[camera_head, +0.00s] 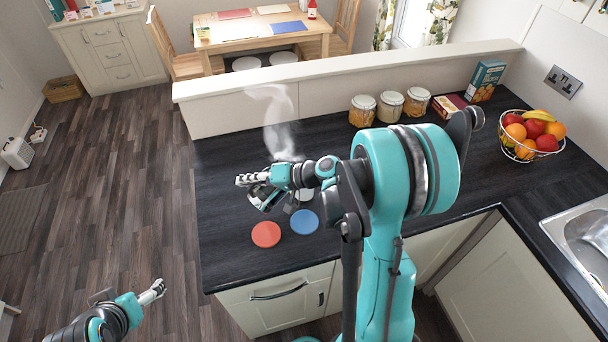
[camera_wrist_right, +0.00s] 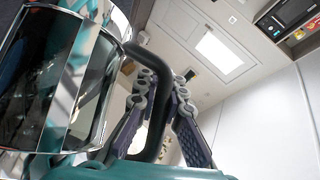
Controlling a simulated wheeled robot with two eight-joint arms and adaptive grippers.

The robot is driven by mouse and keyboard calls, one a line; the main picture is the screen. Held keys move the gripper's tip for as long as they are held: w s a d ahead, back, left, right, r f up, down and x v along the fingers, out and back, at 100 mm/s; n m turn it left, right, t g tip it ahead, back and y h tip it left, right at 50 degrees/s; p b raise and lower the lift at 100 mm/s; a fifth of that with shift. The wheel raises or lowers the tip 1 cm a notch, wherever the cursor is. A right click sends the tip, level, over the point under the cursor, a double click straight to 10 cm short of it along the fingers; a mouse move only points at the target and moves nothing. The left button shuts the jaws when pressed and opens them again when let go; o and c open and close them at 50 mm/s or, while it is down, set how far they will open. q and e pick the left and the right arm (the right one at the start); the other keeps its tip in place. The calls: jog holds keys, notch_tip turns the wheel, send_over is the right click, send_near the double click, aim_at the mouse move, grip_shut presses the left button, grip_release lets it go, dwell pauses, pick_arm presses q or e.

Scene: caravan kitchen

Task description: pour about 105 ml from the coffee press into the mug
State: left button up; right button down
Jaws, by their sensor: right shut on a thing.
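The coffee press (camera_wrist_right: 68,85) fills the left of the right wrist view, with dark glass, chrome bands and a black handle (camera_wrist_right: 163,65). My right gripper (camera_wrist_right: 160,92) is shut on that handle. In the head view my right gripper (camera_head: 252,188) is above the counter, and it and my arm hide most of the press; its tilt and any stream are unclear. A small pale shape (camera_head: 306,194) shows beside my wrist, perhaps the mug; the rest is covered. My left gripper (camera_head: 152,292) is low at the left, over the floor, empty; its finger opening is too small to judge.
Steam (camera_head: 280,115) rises behind my right wrist. A red disc (camera_head: 266,234) and a blue disc (camera_head: 304,222) lie on the dark counter (camera_head: 225,255).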

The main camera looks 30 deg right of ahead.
jog(key=shift+d+r+y, duration=0.25)
jog(key=shift+r+y, duration=0.05)
jog(key=shift+r, duration=0.2)
jog(key=shift+w+d+r+m+t+y+p, duration=0.1)
jog(key=shift+d+r+m+t+y+p, duration=0.15)
jog(key=shift+r, duration=0.2)
jog(key=shift+d+r+m+t+y+p, duration=0.1)
jog(key=shift+d+r+m+y, duration=0.05)
jog(key=shift+d+r+m, duration=0.25)
dwell(1.4)
notch_tip(320, 180, down, 6)
jog(key=a+n+g+h+b, duration=0.1)
jog(key=a+n+h, duration=0.1)
jog(key=n+h, duration=0.1)
jog(key=shift+a+h, duration=0.4)
jog(key=shift+h, duration=0.1)
jog(key=shift+r, duration=0.1)
dwell(1.1)
